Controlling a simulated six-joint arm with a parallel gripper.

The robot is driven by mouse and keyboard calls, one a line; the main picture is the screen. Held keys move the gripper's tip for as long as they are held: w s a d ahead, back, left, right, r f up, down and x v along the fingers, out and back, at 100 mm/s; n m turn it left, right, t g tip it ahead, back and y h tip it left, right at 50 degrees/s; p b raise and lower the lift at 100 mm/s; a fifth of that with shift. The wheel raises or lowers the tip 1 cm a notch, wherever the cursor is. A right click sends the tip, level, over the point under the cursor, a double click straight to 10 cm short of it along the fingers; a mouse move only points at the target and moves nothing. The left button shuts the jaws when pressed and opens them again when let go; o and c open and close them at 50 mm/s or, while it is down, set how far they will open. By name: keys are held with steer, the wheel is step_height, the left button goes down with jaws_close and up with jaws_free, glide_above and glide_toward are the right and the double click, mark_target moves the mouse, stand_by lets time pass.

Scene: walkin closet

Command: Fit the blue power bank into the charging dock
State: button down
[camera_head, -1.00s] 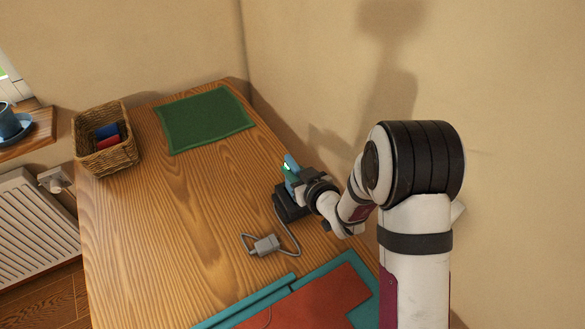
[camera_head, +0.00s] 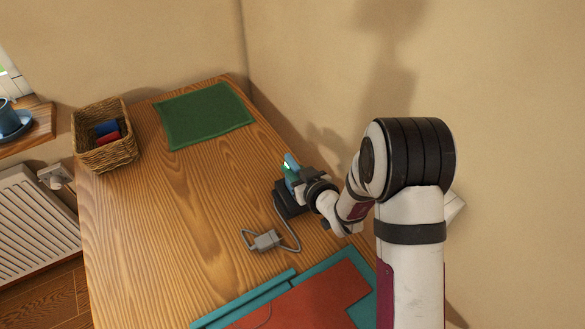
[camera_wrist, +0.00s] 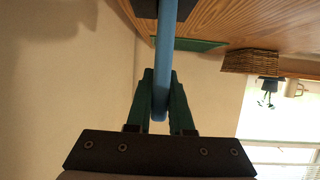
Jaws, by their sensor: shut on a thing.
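The blue power bank (camera_wrist: 165,55) stands between the green fingers of my gripper (camera_wrist: 162,100) in the wrist view, and the gripper is shut on it. In the head view the power bank (camera_head: 291,162) shows only as a small light blue piece above my gripper (camera_head: 290,176). The black charging dock (camera_head: 288,203) sits on the table under the gripper, with a grey cable running from it. In the wrist view a dark part of the dock (camera_wrist: 187,16) is at the power bank's far end. Whether the power bank is seated in the dock cannot be told.
A grey plug (camera_head: 265,241) lies on the wooden table (camera_head: 180,220) in front of the dock. A wicker basket (camera_head: 108,158) with blue and red items stands at the left. A green mat (camera_head: 203,115) lies at the back. A teal and red board (camera_head: 310,300) is in front. The wall is close at right.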

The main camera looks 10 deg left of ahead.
mark_target(292, 161)
steer(key=shift+f, duration=1.05)
stand_by(0.4)
steer(key=shift+c, duration=1.6)
jaws_free()
steer(key=shift+r, duration=4)
